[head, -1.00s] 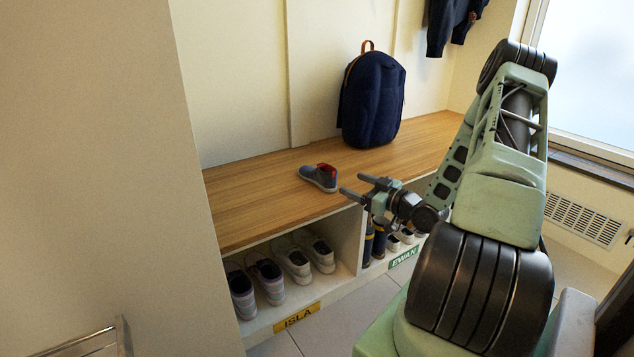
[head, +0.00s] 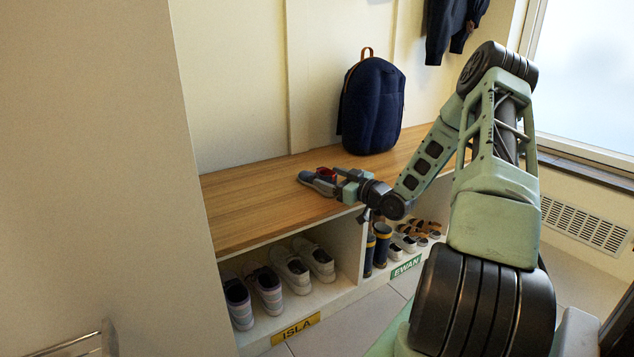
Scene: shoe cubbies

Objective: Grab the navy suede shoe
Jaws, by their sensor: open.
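The navy suede shoe (head: 308,179) sits on the wooden bench top, dark blue-grey with a pale sole and a red lining. Its toe points left and its heel end is partly hidden by my gripper. My gripper (head: 332,179) is open, with its fingers at the shoe's right end. I cannot tell whether the fingers touch the shoe or straddle it.
The wooden bench (head: 245,205) is clear left of the shoe. A navy backpack (head: 372,108) stands behind against the wall. Cubbies below hold white sneakers (head: 290,268), striped shoes (head: 265,290), and boots (head: 382,243). A wall panel (head: 95,150) closes off the left.

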